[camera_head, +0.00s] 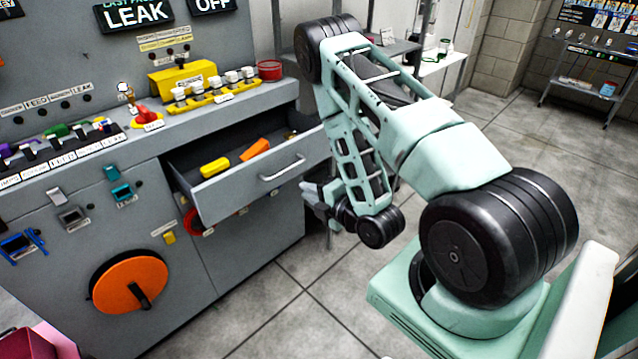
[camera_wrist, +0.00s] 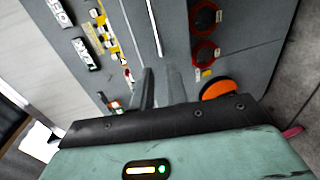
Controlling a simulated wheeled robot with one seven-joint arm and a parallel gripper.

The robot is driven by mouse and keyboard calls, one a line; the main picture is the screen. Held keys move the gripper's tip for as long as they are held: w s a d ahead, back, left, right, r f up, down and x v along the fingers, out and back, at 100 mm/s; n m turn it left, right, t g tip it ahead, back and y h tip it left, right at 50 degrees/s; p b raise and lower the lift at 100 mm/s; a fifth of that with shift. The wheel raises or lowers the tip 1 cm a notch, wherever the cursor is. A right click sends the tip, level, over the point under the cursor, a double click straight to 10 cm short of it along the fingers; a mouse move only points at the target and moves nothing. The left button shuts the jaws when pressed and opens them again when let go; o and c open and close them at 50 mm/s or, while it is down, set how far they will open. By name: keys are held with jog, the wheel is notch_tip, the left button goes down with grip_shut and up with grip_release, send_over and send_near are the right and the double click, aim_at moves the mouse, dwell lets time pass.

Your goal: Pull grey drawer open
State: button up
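The grey drawer (camera_head: 245,185) stands pulled out of the grey cabinet, its inside showing from above. Its front carries a pale bar handle (camera_head: 282,168). A yellow piece (camera_head: 215,167) and an orange piece (camera_head: 255,150) lie inside. My gripper (camera_head: 312,193) is just in front of and below the right end of the handle, apart from it. In the wrist view my gripper (camera_wrist: 161,88) shows two fingers with a gap between them and nothing held. A thin pale bar, apparently the handle (camera_wrist: 153,28), is beyond the fingertips.
The cabinet (camera_head: 120,230) has an orange disc (camera_head: 128,282) low on its front and a red ring (camera_head: 196,222) under the drawer. Its top holds a yellow rack (camera_head: 215,97) and a red button (camera_head: 147,116). Tiled floor (camera_head: 290,310) in front is clear.

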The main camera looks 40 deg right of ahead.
jog(key=shift+p+v, duration=0.9)
jog(key=shift+v, duration=0.65)
